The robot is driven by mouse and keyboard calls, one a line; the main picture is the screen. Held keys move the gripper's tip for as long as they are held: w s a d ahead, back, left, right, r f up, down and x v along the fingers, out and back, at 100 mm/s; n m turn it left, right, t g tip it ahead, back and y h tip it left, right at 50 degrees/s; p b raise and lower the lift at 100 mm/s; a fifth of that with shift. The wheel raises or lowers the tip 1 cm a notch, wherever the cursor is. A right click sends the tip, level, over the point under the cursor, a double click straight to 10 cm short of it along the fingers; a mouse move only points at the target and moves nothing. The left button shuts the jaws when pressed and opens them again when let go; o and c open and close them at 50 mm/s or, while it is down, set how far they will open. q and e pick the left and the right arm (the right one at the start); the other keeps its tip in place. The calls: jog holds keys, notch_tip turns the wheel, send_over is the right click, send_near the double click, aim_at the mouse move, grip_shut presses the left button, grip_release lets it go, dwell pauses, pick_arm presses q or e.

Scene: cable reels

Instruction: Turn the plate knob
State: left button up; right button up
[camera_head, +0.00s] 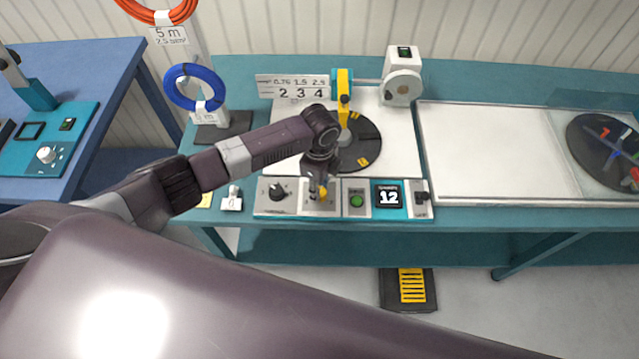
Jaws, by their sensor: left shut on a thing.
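A control panel (262,209) runs along the front edge of the teal bench. My left gripper (318,190) points down at its second section, shut on a small knob with a yellow part (323,193), which I take to be the plate knob. The fingers hide most of the knob, so its angle cannot be read. A black rotary knob (278,191) stands just left of the gripper. The dark round plate (365,150) lies behind, partly covered by my left wrist. My right gripper is not in view.
To the right on the panel are a green button (357,201), a display reading 12 (388,196) and a black switch (421,197). A yellow upright arm (344,100) and a white reel unit (403,78) stand behind. The white board (490,150) at right is clear.

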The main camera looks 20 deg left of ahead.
pick_arm(q)
jog(key=n+p, duration=0.2)
jog(key=n, duration=0.2)
jog(key=shift+w+a+r+n, duration=0.1)
jog(key=shift+n, duration=0.3)
dwell(0.4)
jog(key=o, duration=1.1)
notch_tip(320, 180, up, 12)
jog(key=shift+f, duration=0.1)
